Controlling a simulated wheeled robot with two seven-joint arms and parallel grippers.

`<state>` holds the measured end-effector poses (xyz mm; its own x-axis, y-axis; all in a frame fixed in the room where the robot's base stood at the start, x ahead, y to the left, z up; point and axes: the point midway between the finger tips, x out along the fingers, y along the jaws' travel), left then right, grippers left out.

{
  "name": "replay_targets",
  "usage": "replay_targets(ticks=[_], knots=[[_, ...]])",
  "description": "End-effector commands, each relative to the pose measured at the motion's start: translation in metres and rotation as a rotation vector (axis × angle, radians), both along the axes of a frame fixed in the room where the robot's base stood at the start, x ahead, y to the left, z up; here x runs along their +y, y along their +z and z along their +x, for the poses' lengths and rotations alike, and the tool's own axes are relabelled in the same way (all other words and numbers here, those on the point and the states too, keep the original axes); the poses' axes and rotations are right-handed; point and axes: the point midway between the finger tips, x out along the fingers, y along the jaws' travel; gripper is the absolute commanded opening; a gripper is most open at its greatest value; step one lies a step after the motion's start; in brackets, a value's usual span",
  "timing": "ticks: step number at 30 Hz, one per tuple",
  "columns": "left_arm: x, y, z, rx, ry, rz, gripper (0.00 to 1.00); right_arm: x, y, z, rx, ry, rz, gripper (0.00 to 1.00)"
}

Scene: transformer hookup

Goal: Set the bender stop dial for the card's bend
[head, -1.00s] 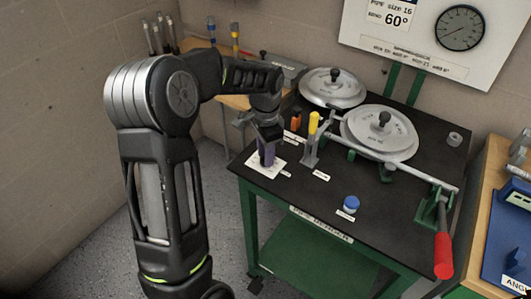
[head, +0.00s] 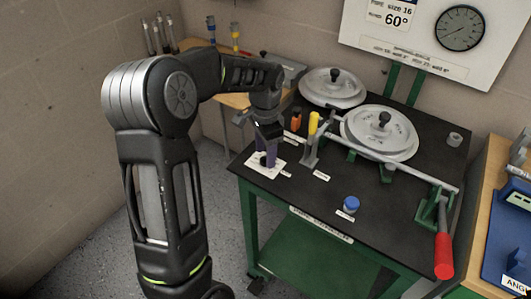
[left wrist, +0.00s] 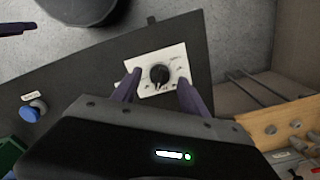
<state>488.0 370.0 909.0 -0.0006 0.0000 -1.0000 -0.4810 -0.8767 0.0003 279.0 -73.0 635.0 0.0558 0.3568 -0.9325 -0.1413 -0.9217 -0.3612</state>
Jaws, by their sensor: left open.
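The stop dial is a small black knob (left wrist: 159,75) on a white plate (left wrist: 171,56), seen between my fingers in the left wrist view. In the head view the plate (head: 258,171) lies at the table's near left corner. My left gripper (head: 265,158) is over the plate with its purple fingers apart. In the left wrist view my left gripper (left wrist: 156,92) is open, with one finger on each side of the knob and no clear contact. The card (head: 395,17) on the wall board reads pipe size 16, bend 60°. My right gripper is not in view.
The black bender table (head: 290,208) carries two round metal formers (head: 381,133), a yellow-topped post (head: 313,124), an orange piece (head: 296,119) and a blue knob (head: 351,203). A red-handled lever (head: 443,255) hangs at the right. The front middle is mostly clear.

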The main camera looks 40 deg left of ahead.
Motion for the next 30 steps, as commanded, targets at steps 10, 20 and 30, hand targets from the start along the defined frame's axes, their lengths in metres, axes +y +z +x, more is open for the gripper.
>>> replay_targets(ticks=[10,20,30], knots=[[0.000,0.054,0.001,-0.004,0.000,0.001,0.51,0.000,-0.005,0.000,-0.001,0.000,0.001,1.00],[0.000,0.071,0.000,-0.001,-0.001,0.000,0.51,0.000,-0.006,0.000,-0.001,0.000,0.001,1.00],[0.000,0.071,0.000,-0.001,0.000,0.000,0.51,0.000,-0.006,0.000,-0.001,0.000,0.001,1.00]])
